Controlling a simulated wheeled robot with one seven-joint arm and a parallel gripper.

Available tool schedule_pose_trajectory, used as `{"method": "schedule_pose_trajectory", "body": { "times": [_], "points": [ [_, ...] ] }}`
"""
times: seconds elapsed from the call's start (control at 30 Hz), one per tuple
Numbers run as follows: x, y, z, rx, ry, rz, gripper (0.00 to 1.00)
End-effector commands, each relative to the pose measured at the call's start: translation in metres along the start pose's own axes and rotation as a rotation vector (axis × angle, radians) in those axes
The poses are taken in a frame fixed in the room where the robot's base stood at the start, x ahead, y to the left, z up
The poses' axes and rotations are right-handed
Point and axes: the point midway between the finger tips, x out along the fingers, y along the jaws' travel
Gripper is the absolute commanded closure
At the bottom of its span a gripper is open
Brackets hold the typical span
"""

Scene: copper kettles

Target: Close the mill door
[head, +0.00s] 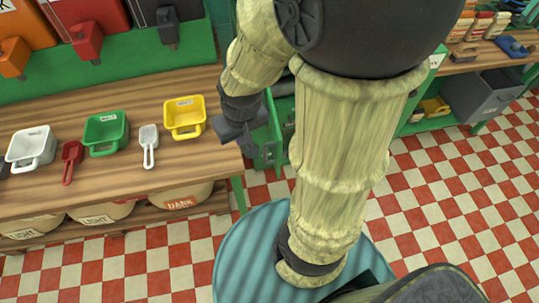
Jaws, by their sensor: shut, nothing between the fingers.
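A green boxy unit (264,148) with panel-like faces stands at the right end of the wooden counter. It appears to be the mill with its door, but my arm hides much of it. I cannot tell how far the door is open. My gripper (222,130) is dark grey, shut and empty, just left of the green unit and near the counter's right end. Whether it touches the green panel is not clear.
The wooden counter (70,180) holds a yellow scoop tray (184,117), a green tray (106,132), a white tray (31,149) and small scoops. Sacks marked LIGHT and DARK (188,197) sit below. Checkered floor at right is clear. A grey bin (485,95) stands under the right shelf.

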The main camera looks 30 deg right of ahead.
Motion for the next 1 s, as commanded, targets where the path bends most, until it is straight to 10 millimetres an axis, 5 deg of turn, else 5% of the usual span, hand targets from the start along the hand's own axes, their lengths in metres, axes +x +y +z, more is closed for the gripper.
{"method": "schedule_pose_trajectory", "body": {
  "times": [0.17, 0.7, 1.0],
  "points": [
    [0.035, -0.002, -0.008, -0.155, -0.104, 0.021, 1.00],
    [0.196, 0.008, -0.045, -0.994, -0.693, 0.247, 1.00],
    [0.230, 0.012, -0.061, -1.205, -0.870, 0.345, 1.00]
  ]
}}
